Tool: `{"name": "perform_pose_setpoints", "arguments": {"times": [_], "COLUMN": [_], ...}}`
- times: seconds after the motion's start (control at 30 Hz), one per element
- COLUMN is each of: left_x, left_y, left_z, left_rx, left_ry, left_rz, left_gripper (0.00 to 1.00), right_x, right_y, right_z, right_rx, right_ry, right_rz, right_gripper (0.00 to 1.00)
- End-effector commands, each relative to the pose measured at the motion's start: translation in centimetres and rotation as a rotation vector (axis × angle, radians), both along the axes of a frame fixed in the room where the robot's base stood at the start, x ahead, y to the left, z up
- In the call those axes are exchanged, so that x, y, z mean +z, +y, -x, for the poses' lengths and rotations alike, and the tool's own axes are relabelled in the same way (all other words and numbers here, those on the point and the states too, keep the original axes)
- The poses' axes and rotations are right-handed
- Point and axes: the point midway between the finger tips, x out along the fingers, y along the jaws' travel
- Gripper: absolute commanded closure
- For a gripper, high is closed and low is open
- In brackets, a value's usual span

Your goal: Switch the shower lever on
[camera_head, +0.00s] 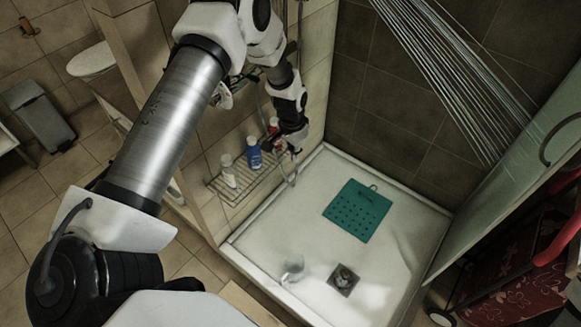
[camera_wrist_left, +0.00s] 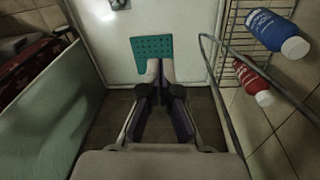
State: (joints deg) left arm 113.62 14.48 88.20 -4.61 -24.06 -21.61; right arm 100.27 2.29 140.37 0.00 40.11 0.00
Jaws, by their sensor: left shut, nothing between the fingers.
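My left gripper (camera_head: 293,148) is shut and empty, in front of the shower's tiled left wall. Its closed fingers also show in the left wrist view (camera_wrist_left: 160,68), pointing over the shower tray. I cannot make out the shower lever in either view; my left arm covers part of that wall in the head view. Several thin pale streaks (camera_head: 455,80), like water jets, slant down across the upper right of the shower. A thin hose (camera_wrist_left: 238,95) loops beside the gripper in the left wrist view. My right gripper is not in view.
A wire rack (camera_head: 236,184) with a white bottle (camera_head: 228,170), a blue bottle (camera_head: 254,153) and a red bottle (camera_wrist_left: 255,86) is close to the gripper. A teal mat (camera_head: 357,210) lies on the white tray (camera_head: 395,262). A glass panel (camera_head: 490,205) bounds the right side.

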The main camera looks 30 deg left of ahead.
Motion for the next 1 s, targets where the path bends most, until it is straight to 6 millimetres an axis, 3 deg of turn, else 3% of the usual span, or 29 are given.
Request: {"name": "perform_pose_setpoints", "arguments": {"times": [0.2,0.4,1.0], "left_x": [-2.9,-4.3,-4.5], "left_y": [-1.2,-1.8,-1.9], "left_z": [3.3,5.2,5.5], "left_rx": [0.006,0.010,0.012], "left_ry": [0.041,0.063,0.066], "left_rz": [-0.003,-0.002,-0.003], "left_gripper": [1.00,1.00,1.00], "right_x": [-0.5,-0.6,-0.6], "right_y": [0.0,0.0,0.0], "right_z": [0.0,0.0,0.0], "right_rx": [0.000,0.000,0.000], "right_ry": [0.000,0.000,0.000], "right_rz": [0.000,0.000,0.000], "right_gripper": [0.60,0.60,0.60]}}
